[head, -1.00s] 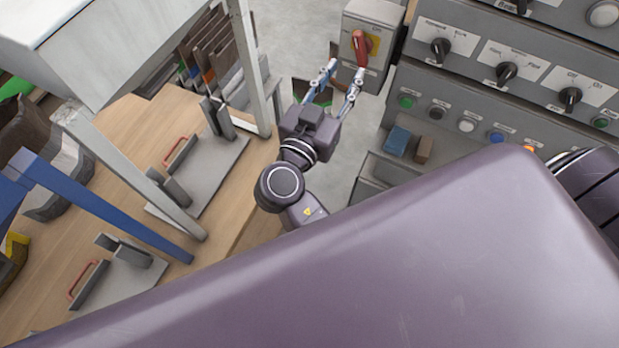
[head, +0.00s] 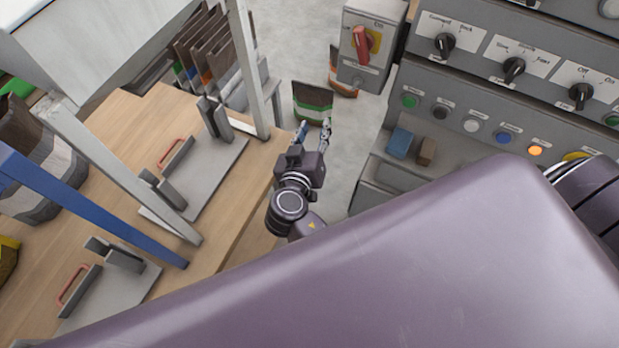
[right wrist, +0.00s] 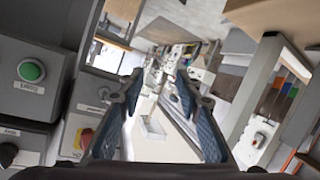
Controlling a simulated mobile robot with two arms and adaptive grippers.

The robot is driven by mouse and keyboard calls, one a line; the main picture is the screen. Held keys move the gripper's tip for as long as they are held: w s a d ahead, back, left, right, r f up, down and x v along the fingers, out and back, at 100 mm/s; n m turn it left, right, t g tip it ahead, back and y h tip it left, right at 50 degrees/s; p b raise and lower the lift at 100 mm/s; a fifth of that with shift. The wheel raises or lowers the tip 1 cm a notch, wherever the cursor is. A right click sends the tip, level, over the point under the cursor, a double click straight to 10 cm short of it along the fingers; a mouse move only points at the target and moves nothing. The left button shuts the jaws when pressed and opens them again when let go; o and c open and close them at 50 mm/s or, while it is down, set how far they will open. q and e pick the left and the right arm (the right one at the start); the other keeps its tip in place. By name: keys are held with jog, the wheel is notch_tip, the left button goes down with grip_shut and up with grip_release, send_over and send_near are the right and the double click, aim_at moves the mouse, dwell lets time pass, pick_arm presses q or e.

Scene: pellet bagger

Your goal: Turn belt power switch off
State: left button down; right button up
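The switch is a red rotary handle (head: 362,45) on a yellow plate, on a grey box (head: 357,77) at the top centre of the head view. Its handle stands near upright, slightly tilted; an "On" label shows at its upper right. My right gripper (head: 314,126) is below and left of the box, apart from it, its fingers spread and empty. In the right wrist view the open fingers (right wrist: 160,85) show with nothing between them. A red knob on a yellow plate (right wrist: 79,137) shows left of them, seemingly the same switch. My left gripper is not in view.
A grey control panel (head: 455,85) with black knobs and coloured buttons stands right of the switch box. Its orange button (head: 536,150) looks lit. A wooden table (head: 110,130) with metal fixtures and a frame post (head: 249,70) is at the left. Bags (head: 313,103) stand on the floor behind the gripper.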

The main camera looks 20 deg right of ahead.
jog(key=s+a+f+n+g+y+b, duration=0.1)
jog(key=f, duration=0.8)
jog(key=s+a+f+n+g+y+b, duration=0.1)
jog(key=s+f+n+y, duration=0.1)
jog(key=f, duration=0.7)
jog(key=shift+a+n+b, duration=0.3)
jog(key=shift+b, duration=0.05)
